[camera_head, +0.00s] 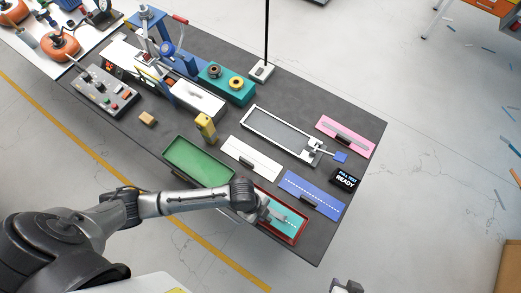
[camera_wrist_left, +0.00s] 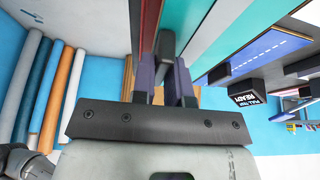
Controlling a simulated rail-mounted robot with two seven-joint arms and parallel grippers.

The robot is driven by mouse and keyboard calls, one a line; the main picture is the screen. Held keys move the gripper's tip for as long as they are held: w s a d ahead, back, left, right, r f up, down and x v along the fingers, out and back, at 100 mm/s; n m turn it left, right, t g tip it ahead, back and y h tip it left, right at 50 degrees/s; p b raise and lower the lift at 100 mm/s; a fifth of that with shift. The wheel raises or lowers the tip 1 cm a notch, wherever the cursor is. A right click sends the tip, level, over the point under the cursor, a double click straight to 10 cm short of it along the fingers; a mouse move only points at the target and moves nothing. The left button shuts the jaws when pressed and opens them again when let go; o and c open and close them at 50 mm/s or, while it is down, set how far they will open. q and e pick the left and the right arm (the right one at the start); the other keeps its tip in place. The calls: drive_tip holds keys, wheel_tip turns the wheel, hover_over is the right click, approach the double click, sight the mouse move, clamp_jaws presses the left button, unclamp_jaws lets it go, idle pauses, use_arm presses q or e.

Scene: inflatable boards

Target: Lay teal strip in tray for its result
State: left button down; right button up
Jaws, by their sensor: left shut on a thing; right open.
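The teal strip (camera_head: 292,218) has a white dashed line and appears within the outline of the red tray (camera_head: 296,241) at the front of the table. I cannot tell whether it rests on the tray floor. My left gripper (camera_wrist_left: 165,78) is shut on the teal strip, which also shows as a teal face in the left wrist view (camera_wrist_left: 207,22). My left arm hides part of strip and tray in the head view. My right gripper (camera_head: 347,287) is open and empty at the bottom edge, clear of the table.
A green tray (camera_head: 198,163) lies left of the red one. Blue (camera_head: 312,194), white (camera_head: 252,156) and pink (camera_head: 346,133) boards lie nearby. A black display (camera_head: 346,179) reads "PULL TEST READY", beside a grey pull rig (camera_head: 276,133). A yellow post (camera_head: 205,126) stands behind the green tray.

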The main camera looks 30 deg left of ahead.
use_arm(q)
drive_tip(key=shift+w+a+f, duration=0.1)
drive_tip(key=shift+f, duration=1.95)
drive_tip(key=shift+f, duration=0.1)
drive_tip(key=c, duration=1.4)
unclamp_jaws()
drive_tip(key=v, duration=1.1)
drive_tip(key=shift+p, duration=0.35)
drive_tip(key=shift+a+r, duration=0.15)
drive_tip(key=shift+r, duration=0.45)
